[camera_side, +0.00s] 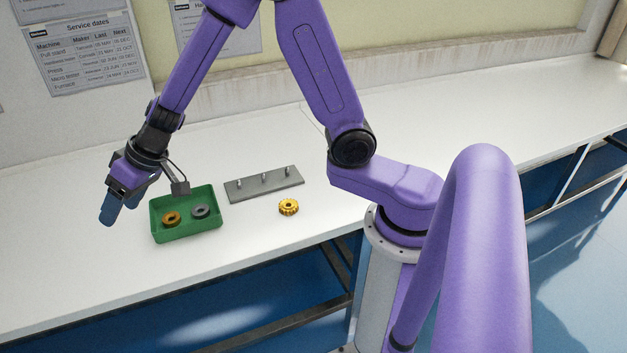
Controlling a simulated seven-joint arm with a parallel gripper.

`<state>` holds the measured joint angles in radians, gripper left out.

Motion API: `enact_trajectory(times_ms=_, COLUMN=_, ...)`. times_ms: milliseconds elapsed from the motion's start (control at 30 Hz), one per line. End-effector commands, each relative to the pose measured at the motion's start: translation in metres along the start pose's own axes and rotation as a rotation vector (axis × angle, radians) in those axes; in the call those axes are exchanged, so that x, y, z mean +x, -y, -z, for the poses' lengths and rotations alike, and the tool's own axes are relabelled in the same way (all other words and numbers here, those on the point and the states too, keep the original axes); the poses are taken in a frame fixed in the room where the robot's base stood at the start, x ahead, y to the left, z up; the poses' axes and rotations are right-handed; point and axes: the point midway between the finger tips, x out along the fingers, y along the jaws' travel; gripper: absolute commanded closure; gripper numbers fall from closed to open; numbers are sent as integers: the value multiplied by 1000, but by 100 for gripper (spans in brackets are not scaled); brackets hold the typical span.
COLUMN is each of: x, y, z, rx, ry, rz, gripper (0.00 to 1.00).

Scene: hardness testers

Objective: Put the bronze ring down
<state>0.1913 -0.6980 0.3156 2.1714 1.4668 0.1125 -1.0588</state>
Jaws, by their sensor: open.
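The bronze ring (171,218) lies in the left part of the green tray (188,233), next to a grey ring (201,211). My gripper (119,209) hangs at the upper left of the tray, with its blue fingers pointing down. It is open, and I see nothing between its fingers. It looks apart from the bronze ring. How high its fingertips are above the table is hard to tell.
A grey plate with 3 upright pegs (264,184) lies right of the tray, its pegs bare. The table is clear towards the right. A wall stands behind.

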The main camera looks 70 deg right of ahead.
Motion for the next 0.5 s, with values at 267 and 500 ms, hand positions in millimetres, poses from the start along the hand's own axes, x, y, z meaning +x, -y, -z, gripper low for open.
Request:
enact_trajectory(times_ms=267, x=-72, y=60, z=-86, rx=-279, ry=203, rz=239, gripper=37)
enact_trajectory(times_ms=500, x=-141, y=53, z=-175, rx=-527, ry=432, rz=277, gripper=37)
